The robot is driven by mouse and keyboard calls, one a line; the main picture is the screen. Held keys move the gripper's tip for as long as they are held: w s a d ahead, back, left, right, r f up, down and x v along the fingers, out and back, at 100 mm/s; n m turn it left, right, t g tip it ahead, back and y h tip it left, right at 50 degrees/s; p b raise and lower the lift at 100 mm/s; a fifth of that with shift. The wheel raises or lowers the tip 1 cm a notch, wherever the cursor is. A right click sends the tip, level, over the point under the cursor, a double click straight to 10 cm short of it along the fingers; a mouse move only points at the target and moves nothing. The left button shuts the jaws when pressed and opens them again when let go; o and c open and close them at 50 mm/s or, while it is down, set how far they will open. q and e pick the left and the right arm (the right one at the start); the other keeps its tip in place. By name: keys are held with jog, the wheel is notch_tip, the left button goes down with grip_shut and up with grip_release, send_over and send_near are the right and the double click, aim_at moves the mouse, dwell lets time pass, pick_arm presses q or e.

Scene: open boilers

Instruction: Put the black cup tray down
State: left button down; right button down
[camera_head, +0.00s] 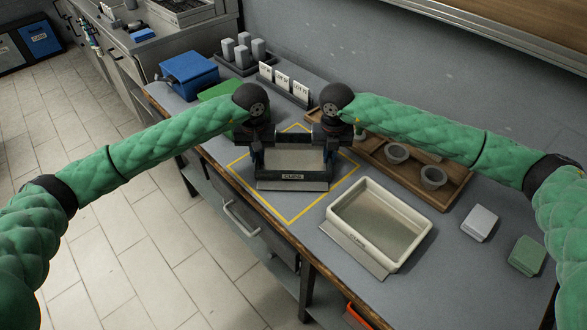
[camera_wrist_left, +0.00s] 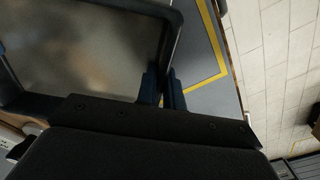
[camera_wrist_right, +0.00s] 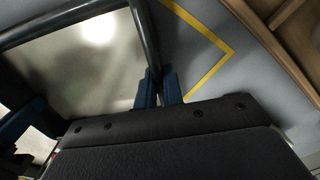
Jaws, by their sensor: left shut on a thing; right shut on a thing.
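The black cup tray (camera_head: 292,184) has a pale inside and a "CUPS" label on its front. It is over the yellow-outlined square (camera_head: 291,221) on the grey bench. My left gripper (camera_head: 258,147) is shut on its left rim, and my right gripper (camera_head: 328,146) is shut on its right rim. The tray's rim also runs between the fingers in the left wrist view (camera_wrist_left: 172,50) and the right wrist view (camera_wrist_right: 147,38). The tray looks level. I cannot tell whether its underside touches the bench. My grippers hide its far corners.
A cream tray (camera_head: 345,226) stands right of the square, close by. A wooden tray (camera_head: 453,191) with grey cups (camera_head: 433,178) lies behind it. A blue box (camera_head: 188,70), a green item (camera_head: 217,91) and a card stand (camera_head: 287,89) are at the back. Two small blocks sit far right.

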pick_arm(q)
jog(key=shift+a+f, duration=0.15)
jog(key=shift+f, duration=0.15)
pick_arm(e)
jog(key=shift+d+f, duration=0.1)
jog(key=shift+f, duration=0.2)
pick_arm(q)
jog(key=c, duration=1.5)
grip_release()
pick_arm(e)
jog(key=c, duration=1.5)
grip_release()
pick_arm(q)
jog(key=shift+r, duration=0.15)
pick_arm(e)
jog(key=shift+r, duration=0.5)
pick_arm(q)
notch_tip(320, 180, up, 12)
jog(key=shift+f, duration=0.15)
pick_arm(e)
notch_tip(320, 180, up, 11)
jog(key=shift+r, duration=0.1)
